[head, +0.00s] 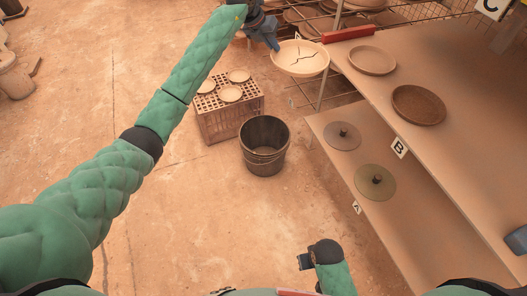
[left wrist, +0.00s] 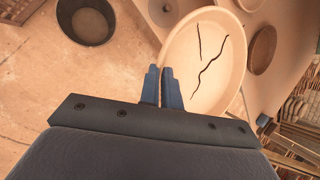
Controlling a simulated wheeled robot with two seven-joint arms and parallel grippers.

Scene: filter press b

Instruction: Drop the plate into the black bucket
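A pale round plate (head: 302,60) with dark cracks is at the top of the head view. My left gripper (head: 272,40) is shut on its left rim and holds it up near the shelf edge. In the left wrist view, the blue fingers (left wrist: 163,88) pinch the rim of the cracked plate (left wrist: 208,80). The black bucket (head: 264,146) stands upright on the ground, below the plate in the picture; it also shows in the left wrist view (left wrist: 86,20) and looks empty. My right gripper (head: 305,261) is low at the bottom of the head view; its fingers are unclear.
A perforated crate (head: 229,118) with several small plates on top stands left of the bucket. At right, a two-level shelf (head: 460,75) holds a light dish (head: 372,60), a brown dish (head: 418,104) and two knobbed discs (head: 375,182). Open ground lies around the bucket.

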